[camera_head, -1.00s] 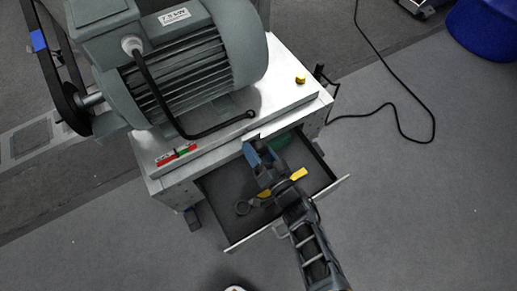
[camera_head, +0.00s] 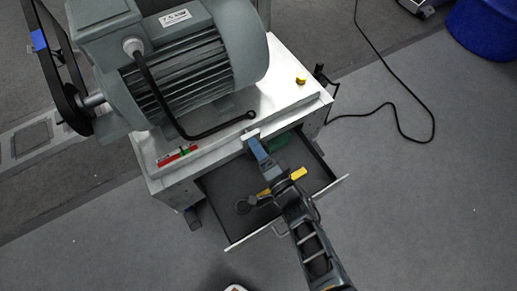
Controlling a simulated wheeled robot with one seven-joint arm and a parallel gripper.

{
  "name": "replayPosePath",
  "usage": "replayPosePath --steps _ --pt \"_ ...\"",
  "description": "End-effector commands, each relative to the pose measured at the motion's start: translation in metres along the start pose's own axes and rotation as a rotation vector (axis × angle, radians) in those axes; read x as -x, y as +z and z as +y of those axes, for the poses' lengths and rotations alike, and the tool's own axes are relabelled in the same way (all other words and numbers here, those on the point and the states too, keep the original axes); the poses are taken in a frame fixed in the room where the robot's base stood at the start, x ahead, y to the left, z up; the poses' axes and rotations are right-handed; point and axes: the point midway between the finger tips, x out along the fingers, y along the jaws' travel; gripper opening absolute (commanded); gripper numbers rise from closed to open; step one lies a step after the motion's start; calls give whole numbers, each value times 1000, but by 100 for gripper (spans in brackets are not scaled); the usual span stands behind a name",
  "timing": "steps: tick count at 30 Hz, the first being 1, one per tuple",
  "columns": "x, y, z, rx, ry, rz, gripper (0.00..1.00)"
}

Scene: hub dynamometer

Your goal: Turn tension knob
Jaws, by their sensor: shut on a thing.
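My gripper (camera_head: 252,137) is at the upper front edge of the metal cabinet (camera_head: 280,108), above the open drawer. It is shut on a small part there, mostly hidden by the fingers. I cannot tell whether this part is the tension knob. A small yellow knob-like piece (camera_head: 301,80) stands on the cabinet top to the right, apart from my gripper.
A large grey motor (camera_head: 190,65) with a black bar (camera_head: 165,105) sits on the cabinet. The open drawer (camera_head: 225,195) holds a yellow-handled tool (camera_head: 264,192). A red and green switch strip (camera_head: 176,155) lies front left. A black cable (camera_head: 398,115) crosses the floor.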

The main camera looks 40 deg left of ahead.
Motion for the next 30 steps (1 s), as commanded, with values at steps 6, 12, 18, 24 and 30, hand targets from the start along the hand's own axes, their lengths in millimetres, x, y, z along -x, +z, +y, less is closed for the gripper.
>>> replayPosePath --steps 6,12,18,24,30 --pt "-1 -3 -1 -8 -1 3 35" --pt "-1 -3 -1 -7 0 4 35" --pt "-1 -2 0 -7 0 4 82" --pt "0 -2 0 -7 1 2 90" --pt "5 -2 -1 -7 2 3 90"
